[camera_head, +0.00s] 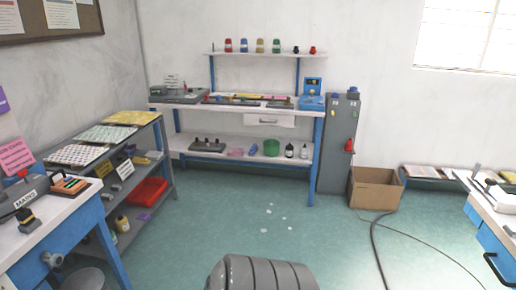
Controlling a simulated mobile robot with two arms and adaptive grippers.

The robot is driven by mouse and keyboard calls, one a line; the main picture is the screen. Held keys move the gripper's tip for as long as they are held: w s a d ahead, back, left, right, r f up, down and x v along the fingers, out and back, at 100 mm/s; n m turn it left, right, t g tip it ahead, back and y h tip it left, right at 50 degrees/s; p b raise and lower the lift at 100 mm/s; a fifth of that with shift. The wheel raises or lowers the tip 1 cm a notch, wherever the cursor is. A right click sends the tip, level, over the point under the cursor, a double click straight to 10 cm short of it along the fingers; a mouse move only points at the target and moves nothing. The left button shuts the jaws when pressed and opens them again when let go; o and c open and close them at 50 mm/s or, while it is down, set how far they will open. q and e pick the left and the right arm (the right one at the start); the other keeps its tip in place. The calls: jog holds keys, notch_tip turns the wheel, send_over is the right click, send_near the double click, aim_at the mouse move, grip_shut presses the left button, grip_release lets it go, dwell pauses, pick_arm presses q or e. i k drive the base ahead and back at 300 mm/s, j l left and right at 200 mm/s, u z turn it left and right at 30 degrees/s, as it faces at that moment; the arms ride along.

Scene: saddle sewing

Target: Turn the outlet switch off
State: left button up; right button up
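On the blue-legged bench at the left edge stands a grey unit (14,198) with a white label that appears to read MAINS. A small red part (23,173) shows on top of it. A dark and yellow block (28,220) sits in front of it on the bench top. I cannot tell for sure which of these is the outlet switch, or its on or off position. Neither of my grippers shows in this view.
A grey shelf rack (166,160) stands beside the left bench. A workbench (230,105) stands at the back wall, with a grey cabinet (338,150) and cardboard box (374,190) right of it. A dark cable (373,245) crosses the green floor. The middle floor is mostly clear.

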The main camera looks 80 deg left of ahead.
aim_at(24, 173)
jog(key=u, duration=4.45)
